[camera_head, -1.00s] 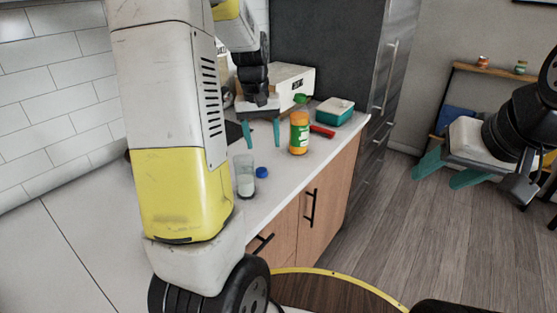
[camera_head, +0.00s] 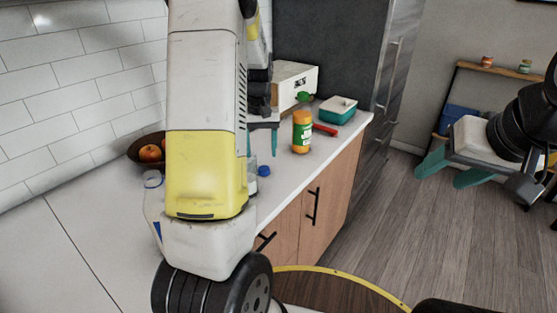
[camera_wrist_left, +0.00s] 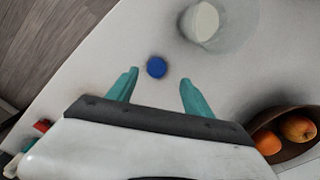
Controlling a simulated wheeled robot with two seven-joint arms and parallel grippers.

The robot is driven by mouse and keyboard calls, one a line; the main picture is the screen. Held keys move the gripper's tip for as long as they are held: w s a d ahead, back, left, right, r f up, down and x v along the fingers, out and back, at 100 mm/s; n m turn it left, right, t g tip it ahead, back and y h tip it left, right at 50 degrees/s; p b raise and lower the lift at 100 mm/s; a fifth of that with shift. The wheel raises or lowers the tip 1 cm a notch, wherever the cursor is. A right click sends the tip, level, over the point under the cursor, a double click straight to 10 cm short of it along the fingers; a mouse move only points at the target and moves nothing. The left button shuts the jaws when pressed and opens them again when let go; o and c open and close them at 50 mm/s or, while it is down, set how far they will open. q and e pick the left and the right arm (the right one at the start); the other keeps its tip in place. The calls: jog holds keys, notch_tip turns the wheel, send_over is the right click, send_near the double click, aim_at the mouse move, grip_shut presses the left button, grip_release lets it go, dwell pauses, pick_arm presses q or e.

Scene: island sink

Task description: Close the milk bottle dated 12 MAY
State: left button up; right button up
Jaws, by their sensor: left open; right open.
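A round blue cap (camera_head: 264,170) lies on the white counter. In the left wrist view the cap (camera_wrist_left: 156,67) appears between my finger lines, just beyond the tips and not gripped. A clear container with white contents (camera_wrist_left: 207,22) stands near it; in the head view my left arm mostly hides it. A pale bottle (camera_head: 153,181) shows partly behind my left arm. No date is readable on either. My left gripper (camera_head: 262,142) is open and empty above the counter; its fingers also show in the left wrist view (camera_wrist_left: 158,84). My right gripper (camera_head: 451,170) is open and empty, away from the counter.
A bowl of fruit (camera_head: 149,150) stands by the tiled wall. The counter's front edge is close to the cap.

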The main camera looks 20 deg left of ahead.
aim_at(264, 169)
pick_arm(q)
jog(key=shift+f, duration=0.7)
jog(key=shift+w+d+f, duration=0.15)
jog(key=shift+f, duration=1.15)
jog(key=shift+w+d+f, duration=0.1)
jog(key=shift+w+f, duration=0.05)
jog(key=shift+f, duration=1.15)
grip_shut()
